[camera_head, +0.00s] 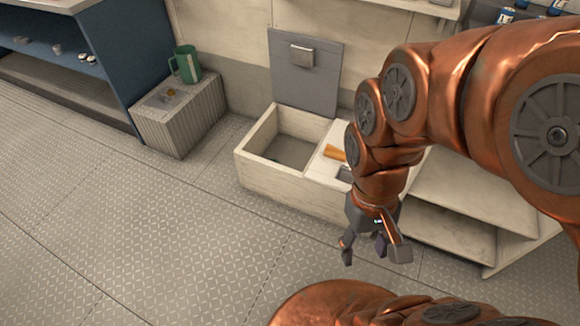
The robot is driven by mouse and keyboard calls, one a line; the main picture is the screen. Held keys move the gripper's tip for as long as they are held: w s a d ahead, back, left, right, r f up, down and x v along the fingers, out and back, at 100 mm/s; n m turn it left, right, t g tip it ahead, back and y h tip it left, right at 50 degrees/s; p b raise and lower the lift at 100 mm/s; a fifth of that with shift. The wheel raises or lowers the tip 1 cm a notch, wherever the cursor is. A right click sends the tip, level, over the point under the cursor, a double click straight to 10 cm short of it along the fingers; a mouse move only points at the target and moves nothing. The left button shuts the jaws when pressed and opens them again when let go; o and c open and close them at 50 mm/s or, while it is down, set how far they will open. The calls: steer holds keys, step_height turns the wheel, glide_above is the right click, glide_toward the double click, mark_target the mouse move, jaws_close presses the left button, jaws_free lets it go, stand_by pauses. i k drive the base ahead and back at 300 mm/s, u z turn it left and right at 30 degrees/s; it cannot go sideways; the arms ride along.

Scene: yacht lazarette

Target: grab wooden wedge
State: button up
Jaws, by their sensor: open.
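An orange-brown piece that looks like the wooden wedge (333,152) lies on the pale top of the locker, right of its open compartment. My arm hides part of the area just to its right, so its full shape cannot be told. My gripper (374,254) points down in front of the locker, lower and to the right of the wedge in the picture. Its fingers are apart, with no object seen held between them.
The white locker (264,168) has an open compartment with its grey lid (306,75) raised behind. A ribbed grey box (180,120) bears a green mug (186,65). Low shelves (455,195) stand right. The patterned floor (150,235) is clear at left and front.

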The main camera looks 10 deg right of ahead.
mark_target(331, 151)
steer(key=z, duration=1.45)
steer(key=i, duration=0.85)
steer(key=u, duration=2.65)
